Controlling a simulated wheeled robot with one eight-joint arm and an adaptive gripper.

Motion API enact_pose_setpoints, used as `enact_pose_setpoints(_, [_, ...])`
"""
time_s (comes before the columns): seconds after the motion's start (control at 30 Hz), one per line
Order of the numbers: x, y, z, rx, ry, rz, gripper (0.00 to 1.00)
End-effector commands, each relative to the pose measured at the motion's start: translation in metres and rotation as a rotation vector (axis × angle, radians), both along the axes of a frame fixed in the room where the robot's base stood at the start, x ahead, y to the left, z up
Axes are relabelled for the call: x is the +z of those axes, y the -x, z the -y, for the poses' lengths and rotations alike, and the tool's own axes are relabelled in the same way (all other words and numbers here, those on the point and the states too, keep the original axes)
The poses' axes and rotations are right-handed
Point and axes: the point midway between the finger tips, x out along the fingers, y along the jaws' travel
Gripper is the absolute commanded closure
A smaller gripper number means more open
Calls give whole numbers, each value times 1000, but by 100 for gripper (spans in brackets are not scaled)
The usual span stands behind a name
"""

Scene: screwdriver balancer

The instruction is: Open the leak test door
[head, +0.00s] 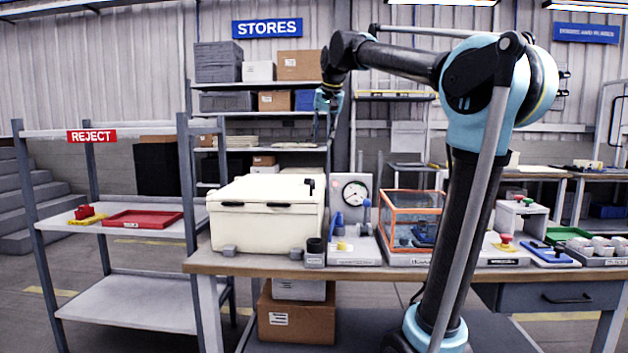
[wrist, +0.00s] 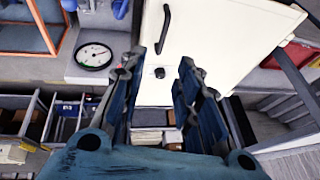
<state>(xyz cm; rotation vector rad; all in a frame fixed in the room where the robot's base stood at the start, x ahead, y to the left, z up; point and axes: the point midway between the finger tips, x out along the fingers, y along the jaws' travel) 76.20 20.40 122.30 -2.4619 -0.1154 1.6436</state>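A white box (head: 262,218) stands closed on the workbench, left of a gauge panel (head: 353,192). Its front has two dark fittings, and a small dark handle (head: 310,187) shows at its right. No readable label marks the leak test door. My gripper (head: 328,105) is raised above and behind the bench gear. In the wrist view my gripper (wrist: 160,65) is open, its fingers apart with nothing held between them.
An orange-framed clear enclosure (head: 411,194) stands right of the gauge, partly behind my arm. A small dark cup (head: 315,250) sits before the white box. A reject rack (head: 128,231) with a red tray (head: 143,219) stands left. Shelves stand behind. Air above the white box is clear.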

Motion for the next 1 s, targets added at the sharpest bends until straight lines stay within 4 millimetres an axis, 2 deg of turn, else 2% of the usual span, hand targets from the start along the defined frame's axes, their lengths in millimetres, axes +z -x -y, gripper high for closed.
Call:
enact_pose_setpoints(0.13, [2, -6, -6, -1, -4, 2, 69])
enact_pose_setpoints(0.27, [-11, -11, -8, -2, -5, 2, 69])
enact_pose_setpoints(1.0, [-126, -60, -28, -3, -4, 2, 69])
